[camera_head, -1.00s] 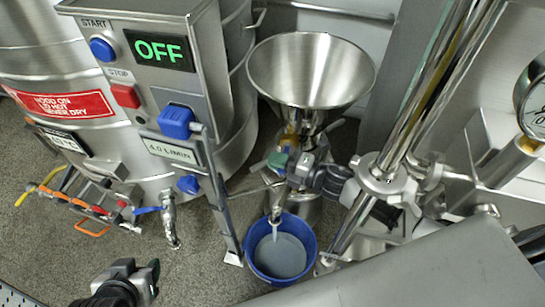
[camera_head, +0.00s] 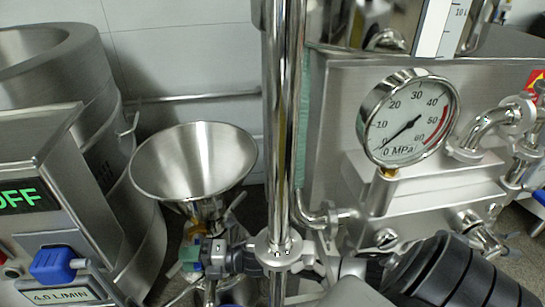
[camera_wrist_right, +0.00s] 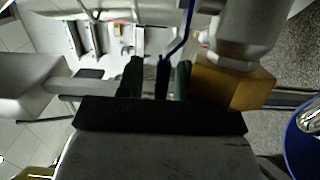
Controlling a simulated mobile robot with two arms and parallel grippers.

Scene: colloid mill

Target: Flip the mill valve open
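The mill valve (camera_head: 191,256) sits below the steel hopper (camera_head: 194,165), at the lower left of the head view. It is small there and partly covered by my right gripper (camera_head: 219,257), which reaches it from the right. In the right wrist view, a thin blue lever (camera_wrist_right: 163,78) passes between the two dark fingers of my right gripper (camera_wrist_right: 157,80). Gaps show on both sides of the lever, so the fingers are open around it. A brass hex fitting (camera_wrist_right: 236,88) is just right of the fingers. My left gripper is out of view.
A control box with an OFF display (camera_head: 20,198) stands at the left. A vertical steel post (camera_head: 282,130) rises right of the hopper. A pressure gauge (camera_head: 408,118) and pipework are farther right. A blue bucket (camera_wrist_right: 303,138) is at the wrist view's right edge.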

